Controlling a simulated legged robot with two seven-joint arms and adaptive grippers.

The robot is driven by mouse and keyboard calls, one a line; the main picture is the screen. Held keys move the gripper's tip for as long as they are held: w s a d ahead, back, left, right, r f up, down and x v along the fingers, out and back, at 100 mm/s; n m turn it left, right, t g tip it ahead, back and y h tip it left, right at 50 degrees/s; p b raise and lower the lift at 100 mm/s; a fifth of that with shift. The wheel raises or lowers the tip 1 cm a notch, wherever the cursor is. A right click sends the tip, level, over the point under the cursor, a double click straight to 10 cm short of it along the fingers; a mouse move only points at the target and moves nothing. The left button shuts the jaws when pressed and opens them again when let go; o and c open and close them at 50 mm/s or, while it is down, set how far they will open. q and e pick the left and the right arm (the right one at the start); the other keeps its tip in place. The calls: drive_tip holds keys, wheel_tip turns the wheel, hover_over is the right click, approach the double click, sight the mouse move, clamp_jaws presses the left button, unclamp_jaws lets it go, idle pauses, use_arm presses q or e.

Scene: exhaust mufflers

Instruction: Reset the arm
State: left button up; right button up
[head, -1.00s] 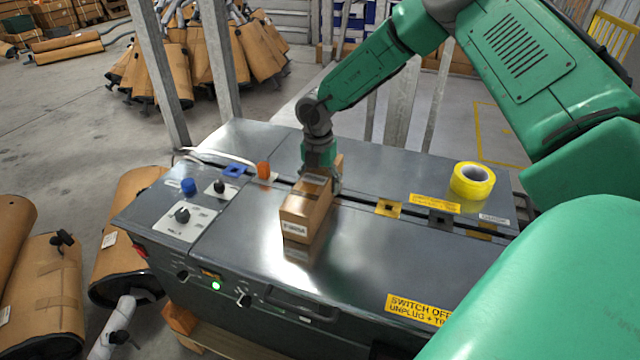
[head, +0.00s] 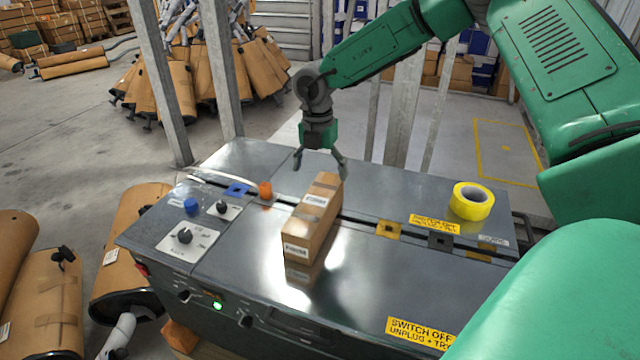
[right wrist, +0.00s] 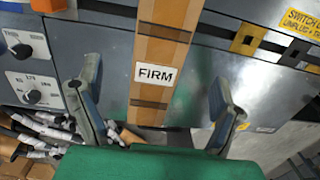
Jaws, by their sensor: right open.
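My right gripper (head: 320,163) is open and empty above the metal cabinet top, just behind and above a brown cardboard box (head: 312,219). The box lies lengthwise on the cabinet, apart from the fingers. In the right wrist view the two spread fingers (right wrist: 158,105) stand either side of the box (right wrist: 165,62), which carries a label reading FIRM. My left gripper is not in view.
The grey cabinet (head: 390,285) has knobs and a slot along its top. A yellow tape roll (head: 471,201) lies at its right. An orange block (head: 265,190) stands by the slot. Metal posts (head: 222,75) rise behind. Wrapped mufflers (head: 40,290) lie on the left floor.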

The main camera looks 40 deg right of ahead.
drive_tip(key=shift+r, duration=0.6)
drive_tip(key=shift+r, duration=0.1)
